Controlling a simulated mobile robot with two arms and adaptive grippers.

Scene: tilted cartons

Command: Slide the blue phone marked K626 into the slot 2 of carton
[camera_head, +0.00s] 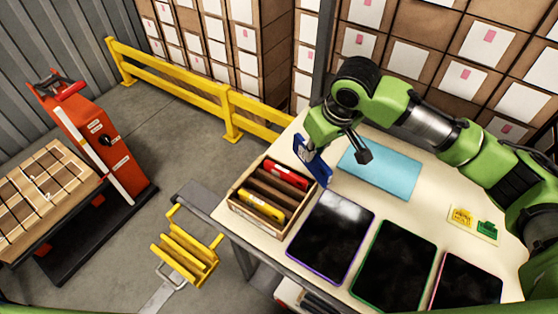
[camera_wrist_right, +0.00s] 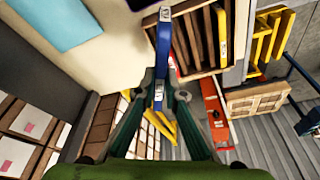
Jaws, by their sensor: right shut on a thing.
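My right gripper (camera_head: 318,143) is shut on the upper end of the blue phone (camera_head: 312,161). The phone hangs tilted beside the far right corner of the carton (camera_head: 241,211), apart from its slots as far as I can tell. The carton is brown, with dividers; a red phone (camera_head: 287,175) is in its far slot and a yellow phone (camera_head: 262,206) nearer the front. A slot between them looks empty. In the right wrist view, the blue phone (camera_wrist_right: 164,45) sits between the fingertips (camera_wrist_right: 161,88), next to the carton (camera_wrist_right: 206,69). Its marking is too small to read. My left gripper is out of view.
A light blue mat (camera_head: 380,171) lies behind the phone on the table. Dark tablets with purple (camera_head: 331,237), green (camera_head: 393,267) and pink (camera_head: 467,284) edges lie in front. Small yellow and green pieces (camera_head: 473,222) lie at the right. A yellow rail (camera_head: 190,91) stands behind.

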